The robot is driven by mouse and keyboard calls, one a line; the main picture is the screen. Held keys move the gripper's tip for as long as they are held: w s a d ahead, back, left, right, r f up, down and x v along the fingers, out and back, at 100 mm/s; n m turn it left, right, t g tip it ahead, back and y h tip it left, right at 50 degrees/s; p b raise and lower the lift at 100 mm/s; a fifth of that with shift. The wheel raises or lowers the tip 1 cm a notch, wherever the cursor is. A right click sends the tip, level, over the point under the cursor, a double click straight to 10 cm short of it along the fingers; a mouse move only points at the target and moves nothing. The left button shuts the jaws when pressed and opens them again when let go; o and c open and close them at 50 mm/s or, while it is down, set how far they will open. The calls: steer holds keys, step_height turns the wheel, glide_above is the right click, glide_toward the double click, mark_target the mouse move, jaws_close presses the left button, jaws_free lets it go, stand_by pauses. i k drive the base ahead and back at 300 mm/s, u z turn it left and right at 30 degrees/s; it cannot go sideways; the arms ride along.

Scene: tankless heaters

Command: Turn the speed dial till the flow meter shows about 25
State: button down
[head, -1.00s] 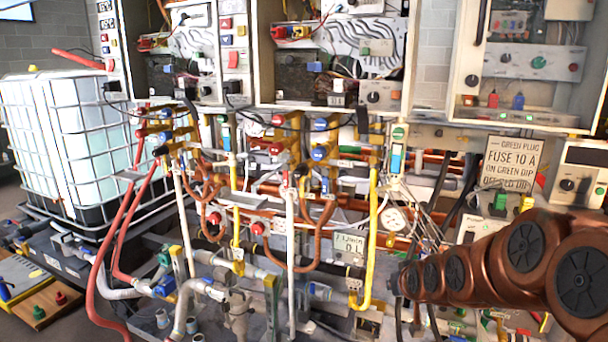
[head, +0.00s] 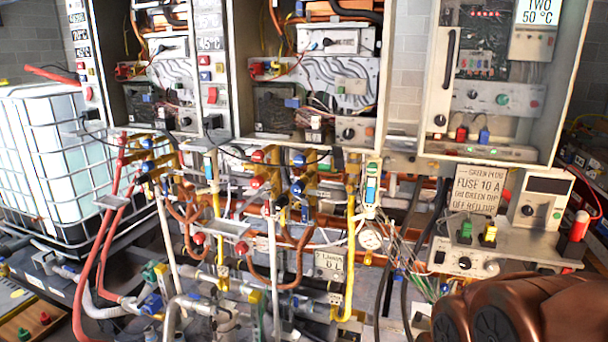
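A small grey meter plate (head: 329,266) marked L/min sits among the pipes at lower centre. It seems to be the flow meter, and its figure is too small to read surely. Several black dials show, and I cannot tell which is the speed dial. One black dial (head: 464,263) is on the front of the low grey box at right. Another dial (head: 527,210) is on the panel with a dark display above that box. My brown arm links fill the lower right corner. My gripper is not in view.
Green and yellow plugs (head: 488,233) stand on the low box, beside a fuse sign (head: 477,188). A red and black cylinder (head: 577,236) stands at its right end. Heater cabinets (head: 310,80) are above dense pipes. A caged white tank (head: 60,160) is at left.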

mark_target(465, 262)
steer(key=z, duration=0.95)
